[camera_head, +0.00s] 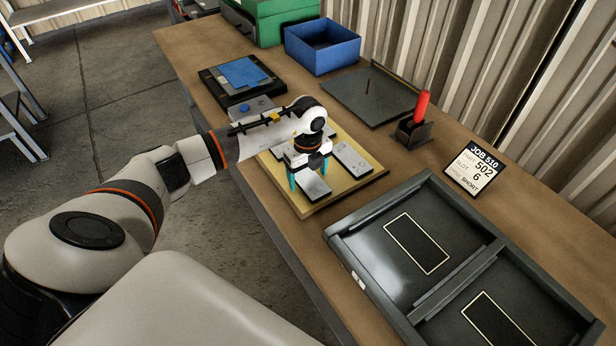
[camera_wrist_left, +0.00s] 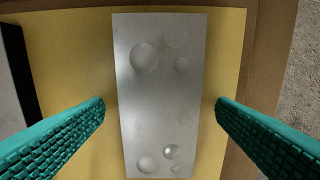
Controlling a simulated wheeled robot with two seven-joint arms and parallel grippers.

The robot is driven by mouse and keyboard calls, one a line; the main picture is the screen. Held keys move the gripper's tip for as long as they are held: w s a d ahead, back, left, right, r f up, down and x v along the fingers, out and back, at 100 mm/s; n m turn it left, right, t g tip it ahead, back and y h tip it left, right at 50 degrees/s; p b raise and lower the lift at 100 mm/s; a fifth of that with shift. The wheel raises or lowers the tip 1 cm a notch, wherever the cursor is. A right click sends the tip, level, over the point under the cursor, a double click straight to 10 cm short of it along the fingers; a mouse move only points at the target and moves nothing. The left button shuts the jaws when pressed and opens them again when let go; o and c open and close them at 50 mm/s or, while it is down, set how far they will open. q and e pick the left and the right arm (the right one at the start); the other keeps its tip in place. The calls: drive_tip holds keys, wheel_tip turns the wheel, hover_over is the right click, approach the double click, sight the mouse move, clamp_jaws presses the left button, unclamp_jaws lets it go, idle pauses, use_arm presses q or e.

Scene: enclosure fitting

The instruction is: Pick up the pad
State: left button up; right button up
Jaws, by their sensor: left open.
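A flat grey pad (camera_wrist_left: 160,95) with several round dimples lies on a yellow board (camera_head: 340,192), near the board's front edge. It also shows in the head view (camera_head: 313,187), partly hidden by my gripper. My left gripper (camera_head: 308,174) is above it, pointing down. In the left wrist view the teal fingers (camera_wrist_left: 160,101) are open, one on each side of the pad, with a gap to each long edge. Nothing is held. A second grey plate (camera_head: 352,157) lies on the board to the right. My right gripper is out of view.
A dark two-bay tray (camera_head: 346,262) stands on the near right of the bench (camera_head: 404,153). A job card (camera_head: 475,168), a red-handled tool (camera_head: 422,106) in a holder and a dark plate with a thin peg (camera_head: 345,98) stand behind. A blue bin (camera_head: 322,52) is at the back.

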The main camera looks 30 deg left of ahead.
use_arm(q)
drive_tip(key=shift+f, duration=0.2)
drive_tip(key=c, duration=1.1)
drive_tip(key=shift+c, duration=0.3)
drive_tip(key=shift+r, duration=0.15)
